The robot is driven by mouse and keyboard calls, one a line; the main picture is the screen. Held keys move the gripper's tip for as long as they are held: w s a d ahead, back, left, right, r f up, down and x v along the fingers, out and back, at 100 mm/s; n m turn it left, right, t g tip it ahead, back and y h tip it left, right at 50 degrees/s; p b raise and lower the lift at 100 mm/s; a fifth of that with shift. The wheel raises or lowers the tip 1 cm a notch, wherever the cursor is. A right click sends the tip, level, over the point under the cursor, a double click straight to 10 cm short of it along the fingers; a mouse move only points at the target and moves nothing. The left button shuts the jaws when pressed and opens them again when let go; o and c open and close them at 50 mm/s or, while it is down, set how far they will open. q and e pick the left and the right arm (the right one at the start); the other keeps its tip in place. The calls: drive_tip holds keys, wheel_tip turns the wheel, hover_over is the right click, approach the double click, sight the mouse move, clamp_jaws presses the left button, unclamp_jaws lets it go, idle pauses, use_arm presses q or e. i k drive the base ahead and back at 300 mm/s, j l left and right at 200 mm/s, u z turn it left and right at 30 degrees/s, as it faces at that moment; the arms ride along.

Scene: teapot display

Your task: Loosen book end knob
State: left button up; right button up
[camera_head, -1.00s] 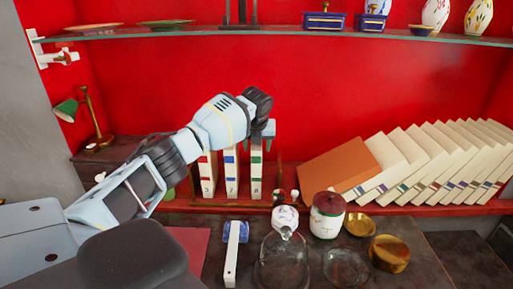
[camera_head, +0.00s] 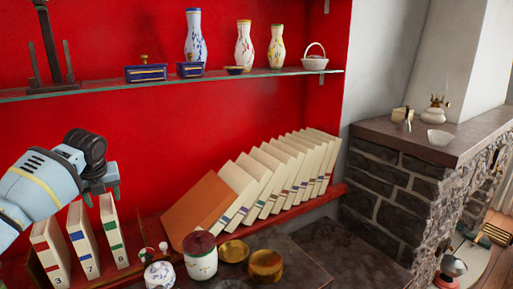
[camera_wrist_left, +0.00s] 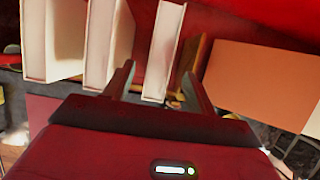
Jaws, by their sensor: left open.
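Three white books (camera_head: 112,232) stand upright at the lower left of the head view, with red, blue and green spine labels. A thin brown upright piece (camera_head: 143,226), apparently the book end, stands just right of the green-labelled book. I cannot make out its knob clearly. My left gripper (camera_head: 102,190) is at the top of the green-labelled book. In the left wrist view the gripper (camera_wrist_left: 158,74) is open, with a book (camera_wrist_left: 164,45) showing between its fingers. A brown-gold upright strip (camera_wrist_left: 198,60) shows beside the right finger. My right gripper is out of view.
An orange book (camera_head: 199,208) and several white books lean to the right on the red shelf. A lidded jar (camera_head: 201,261), a small patterned pot (camera_head: 159,275) and brass bowls (camera_head: 265,265) stand in front. A glass shelf (camera_head: 290,77) hangs above.

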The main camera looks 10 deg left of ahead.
sight(146, 255)
drive_tip(key=k, duration=1.5)
